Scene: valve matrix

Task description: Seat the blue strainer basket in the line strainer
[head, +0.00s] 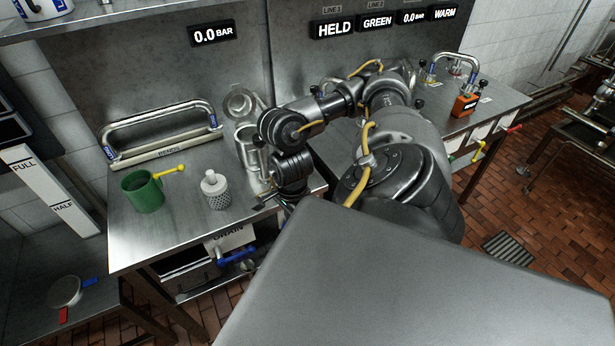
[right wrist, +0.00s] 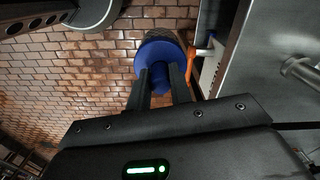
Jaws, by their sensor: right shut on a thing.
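The blue strainer basket (right wrist: 160,55) is gripped by its blue top between the fingers of my right gripper (right wrist: 162,78); a dark mesh part shows beyond it. In the right wrist view it is over the brick floor, beside the bench. In the head view my right gripper (head: 287,203) is mostly hidden by my own arm at the bench's front edge, and the basket cannot be made out there. The line strainer (head: 247,150) is a metal cylinder on the bench with its round lid (head: 241,102) swung up behind; my wrist partly covers it. My left gripper is not in view.
A white-knobbed perforated basket (head: 215,192) and a green cup (head: 144,196) with a yellow handle stand on the left of the bench (head: 180,235). A pipe rail (head: 155,122) runs behind them. A blue drain handle (head: 237,257) sticks out below the front edge.

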